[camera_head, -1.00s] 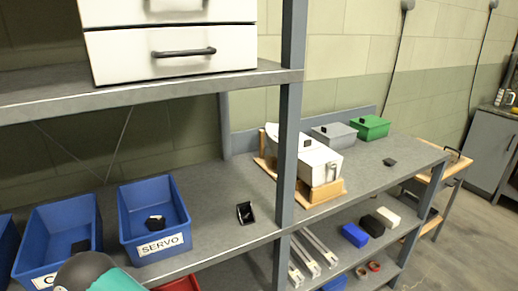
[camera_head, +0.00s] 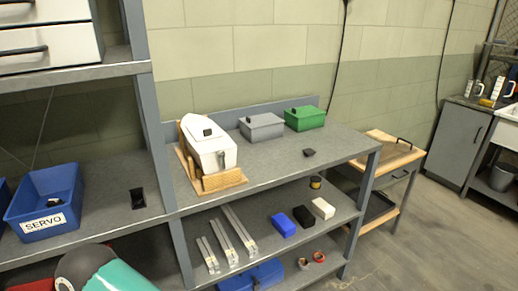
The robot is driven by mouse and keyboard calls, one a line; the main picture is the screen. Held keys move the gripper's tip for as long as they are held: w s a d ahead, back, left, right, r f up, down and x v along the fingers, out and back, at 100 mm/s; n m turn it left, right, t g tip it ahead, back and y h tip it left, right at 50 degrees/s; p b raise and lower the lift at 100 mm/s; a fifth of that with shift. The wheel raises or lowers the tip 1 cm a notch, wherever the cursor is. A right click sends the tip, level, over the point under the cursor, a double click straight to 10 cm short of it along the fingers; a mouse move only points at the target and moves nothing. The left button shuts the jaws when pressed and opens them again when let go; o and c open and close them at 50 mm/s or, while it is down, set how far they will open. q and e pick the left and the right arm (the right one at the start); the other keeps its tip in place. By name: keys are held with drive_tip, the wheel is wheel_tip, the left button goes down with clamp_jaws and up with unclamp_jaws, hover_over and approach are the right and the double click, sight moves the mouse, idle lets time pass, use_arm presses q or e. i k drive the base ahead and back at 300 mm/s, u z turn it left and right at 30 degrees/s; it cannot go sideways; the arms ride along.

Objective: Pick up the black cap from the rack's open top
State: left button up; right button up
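A small flat black piece, which looks like the black cap (camera_head: 309,152), lies on the grey open top of the rack (camera_head: 275,166). It sits towards the right part of that top, in front of the green box and apart from other things. Neither of my grippers shows in the view. Nothing visible touches the black cap.
A white housing on a wooden cradle (camera_head: 222,181), a grey lidded box (camera_head: 262,126) and a green box (camera_head: 305,118) stand on the open top. A rack post (camera_head: 148,100) rises at left. A blue SERVO bin (camera_head: 45,205) and a black holder (camera_head: 137,198) are left of it.

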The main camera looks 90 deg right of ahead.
sight(309, 152)
drive_tip(key=z, duration=0.05)
drive_tip(key=k, duration=1.9)
drive_tip(key=z, duration=1.3)
drive_tip(key=i, duration=1)
drive_tip(key=z, duration=0.2)
